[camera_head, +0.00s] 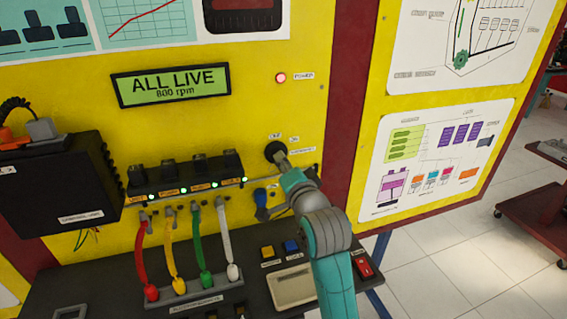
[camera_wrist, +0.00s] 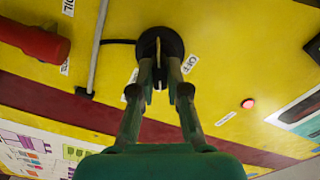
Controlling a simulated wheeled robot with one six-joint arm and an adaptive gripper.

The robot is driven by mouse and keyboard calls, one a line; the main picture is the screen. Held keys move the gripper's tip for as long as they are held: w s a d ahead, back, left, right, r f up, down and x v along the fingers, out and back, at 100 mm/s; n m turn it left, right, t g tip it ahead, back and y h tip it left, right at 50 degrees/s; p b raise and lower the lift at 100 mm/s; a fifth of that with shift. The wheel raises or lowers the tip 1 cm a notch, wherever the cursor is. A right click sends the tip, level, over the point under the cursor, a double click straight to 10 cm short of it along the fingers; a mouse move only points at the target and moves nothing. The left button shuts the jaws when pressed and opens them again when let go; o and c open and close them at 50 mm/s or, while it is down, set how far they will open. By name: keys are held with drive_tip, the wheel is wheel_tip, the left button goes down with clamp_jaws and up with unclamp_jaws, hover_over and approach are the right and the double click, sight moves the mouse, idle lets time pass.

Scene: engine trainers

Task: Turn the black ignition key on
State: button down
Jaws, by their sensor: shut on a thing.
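The black round ignition switch (camera_head: 274,149) sits on the yellow panel, with small labels around it. It also shows in the wrist view (camera_wrist: 171,38), where an OFF label is on its right. My gripper (camera_head: 284,163) reaches it from the lower right. In the wrist view, my gripper (camera_wrist: 159,72) has both fingertips at the switch face, shut on the narrow key (camera_wrist: 158,71) between them. The green display (camera_head: 171,85) reads ALL LIVE, 800 rpm.
A red power lamp (camera_head: 281,78) is lit. A black coil unit (camera_head: 186,178) with green lights has red, yellow, green and white leads below. A blue knob (camera_head: 261,197) is close left of my arm.

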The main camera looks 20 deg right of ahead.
idle(0.4)
drive_tip(key=c, duration=1.2)
unclamp_jaws()
drive_tip(key=shift+o, duration=0.2)
drive_tip(key=shift+s, duration=0.1)
drive_tip(key=s, duration=1.1)
drive_tip(key=shift+s, duration=0.4)
